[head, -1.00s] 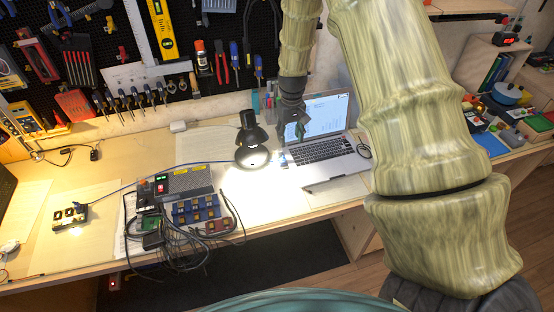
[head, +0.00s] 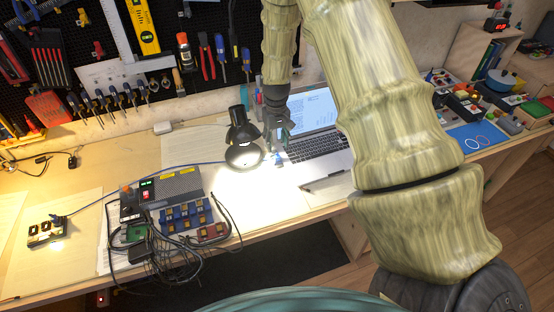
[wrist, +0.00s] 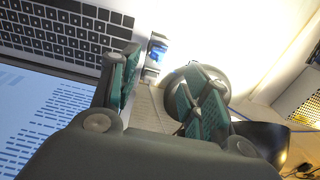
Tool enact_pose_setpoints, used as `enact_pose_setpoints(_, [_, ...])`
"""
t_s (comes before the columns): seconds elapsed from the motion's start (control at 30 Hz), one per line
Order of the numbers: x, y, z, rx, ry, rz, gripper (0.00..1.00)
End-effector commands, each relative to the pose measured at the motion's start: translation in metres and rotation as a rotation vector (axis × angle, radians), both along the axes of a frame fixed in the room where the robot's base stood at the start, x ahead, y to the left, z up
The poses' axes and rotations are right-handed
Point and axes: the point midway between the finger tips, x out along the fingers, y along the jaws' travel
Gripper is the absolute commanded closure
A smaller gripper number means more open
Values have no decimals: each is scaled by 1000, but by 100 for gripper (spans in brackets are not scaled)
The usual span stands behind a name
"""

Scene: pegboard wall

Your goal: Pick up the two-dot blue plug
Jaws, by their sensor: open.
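A small blue plug (wrist: 155,54) with a pale end lies on the desk beside the laptop's edge in the wrist view. It also shows as a small blue spot in the head view (head: 279,161). Its dots are too small to make out. My gripper (wrist: 168,88) is open, its green-padded fingers spread and empty. The plug appears between and beyond the fingertips, not touching them. In the head view my gripper (head: 277,138) hangs above the desk, over the laptop's left side.
A laptop (head: 318,150) stands open right of the plug. A black desk lamp (head: 243,135) stands close on the left. Left of it are a grey box (head: 178,185), several blue blocks (head: 187,215) and tangled cables (head: 165,255). The desk front near the laptop is mostly clear.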

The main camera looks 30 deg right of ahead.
Motion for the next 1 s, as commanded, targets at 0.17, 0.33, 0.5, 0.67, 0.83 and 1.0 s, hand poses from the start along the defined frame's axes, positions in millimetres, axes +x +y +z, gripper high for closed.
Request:
enact_pose_setpoints(0.17, [0, 0, -17, 0, 1, -1, 54])
enact_pose_setpoints(0.33, [-1, -1, -25, 0, 0, -2, 54])
enact_pose_setpoints(0.5, [-2, -2, -31, 0, 2, -2, 54])
enact_pose_setpoints(0.67, [-4, -3, -45, 0, 2, -2, 54])
enact_pose_setpoints(0.83, [-5, -4, -62, 0, 1, -3, 54])
enact_pose_setpoints(1.0, [-4, -4, -74, 0, 0, -1, 54])
